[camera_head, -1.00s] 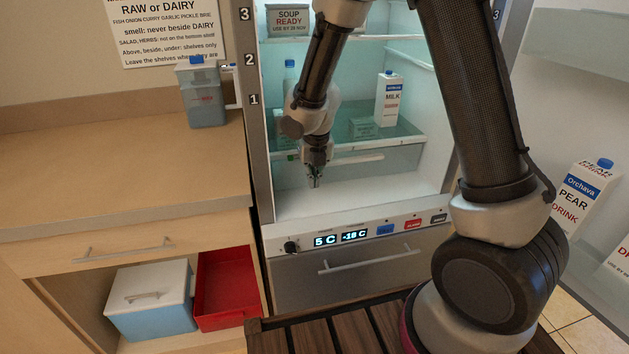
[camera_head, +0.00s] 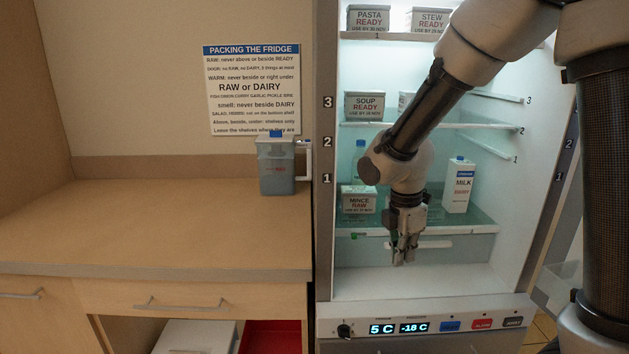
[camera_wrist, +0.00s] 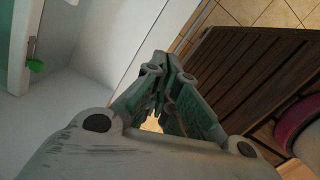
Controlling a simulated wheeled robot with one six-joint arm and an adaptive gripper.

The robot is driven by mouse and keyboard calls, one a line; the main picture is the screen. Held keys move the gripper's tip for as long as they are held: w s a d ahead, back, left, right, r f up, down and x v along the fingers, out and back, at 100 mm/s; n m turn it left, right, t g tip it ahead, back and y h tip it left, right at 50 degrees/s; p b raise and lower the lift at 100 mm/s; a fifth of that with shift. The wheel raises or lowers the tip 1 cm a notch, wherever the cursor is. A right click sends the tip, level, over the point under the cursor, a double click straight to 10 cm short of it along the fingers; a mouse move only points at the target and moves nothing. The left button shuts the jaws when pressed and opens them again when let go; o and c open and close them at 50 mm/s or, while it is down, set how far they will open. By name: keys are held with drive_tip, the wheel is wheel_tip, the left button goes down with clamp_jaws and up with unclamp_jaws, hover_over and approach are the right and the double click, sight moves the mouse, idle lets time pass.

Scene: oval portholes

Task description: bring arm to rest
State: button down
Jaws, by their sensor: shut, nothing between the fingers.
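My gripper (camera_head: 404,250) hangs pointing down in front of the open fridge's lower part, above the white fridge floor (camera_head: 365,284) in the picture. Its fingers are shut and hold nothing. In the wrist view, my gripper (camera_wrist: 163,95) shows its fingers together, with a slatted wooden surface (camera_wrist: 250,80) and floor tiles beyond. My arm reaches down from the upper right and covers part of the fridge shelves.
The fridge holds a milk carton (camera_head: 459,187), a mince box (camera_head: 358,200), a soup box (camera_head: 364,106), a pasta box (camera_head: 368,19) and a stew box (camera_head: 430,20). A grey jug (camera_head: 276,166) stands on the wooden counter (camera_head: 150,225), which is otherwise clear.

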drive_tip(key=s+d+r+m+t, duration=0.2)
drive_tip(key=s+d+r+m, duration=0.5)
drive_tip(key=s+r+m, duration=0.1)
drive_tip(key=s+d+r+m+t+y, duration=0.1)
drive_tip(key=s+d+r+m, duration=0.7)
drive_tip(key=s+m, duration=0.3)
drive_tip(key=shift+r+m+t, duration=0.15)
drive_tip(key=shift+m+t, duration=0.25)
drive_tip(key=shift+m, duration=0.8)
